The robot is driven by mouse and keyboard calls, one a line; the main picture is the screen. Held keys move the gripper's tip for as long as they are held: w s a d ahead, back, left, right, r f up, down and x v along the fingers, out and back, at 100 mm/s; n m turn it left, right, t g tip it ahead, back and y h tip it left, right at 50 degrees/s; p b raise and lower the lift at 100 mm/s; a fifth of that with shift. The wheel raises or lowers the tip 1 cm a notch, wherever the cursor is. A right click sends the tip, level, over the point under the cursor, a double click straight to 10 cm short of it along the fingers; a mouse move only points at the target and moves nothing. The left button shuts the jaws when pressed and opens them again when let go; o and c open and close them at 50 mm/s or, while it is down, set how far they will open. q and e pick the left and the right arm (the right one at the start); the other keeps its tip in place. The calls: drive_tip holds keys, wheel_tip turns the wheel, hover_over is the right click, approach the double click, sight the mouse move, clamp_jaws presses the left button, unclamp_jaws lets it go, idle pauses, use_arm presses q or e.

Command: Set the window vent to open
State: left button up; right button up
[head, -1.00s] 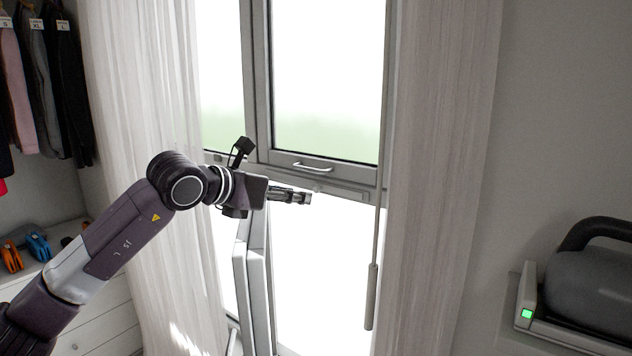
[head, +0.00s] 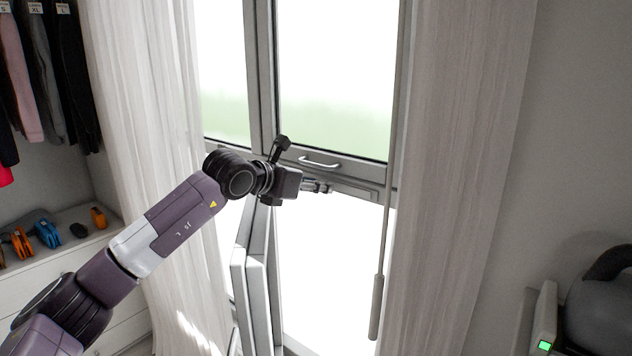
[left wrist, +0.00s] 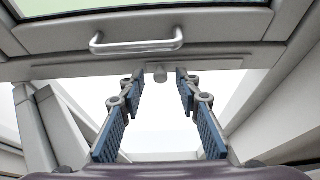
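The window vent looks like a long grey strip (head: 352,188) on the crossbar below the upper pane. In the head view the gripper hides the knob. My right gripper is not in view.
A metal bar handle (head: 318,163) sits just above the strip and also shows in the left wrist view (left wrist: 137,47). A grey sash (head: 256,285) stands swung inward below my wrist. A hanging rod (head: 377,305) and a curtain (head: 455,170) are to the right; another curtain (head: 145,150) is left.

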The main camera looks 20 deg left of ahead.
use_arm(q)
clamp_jaws()
idle(0.3)
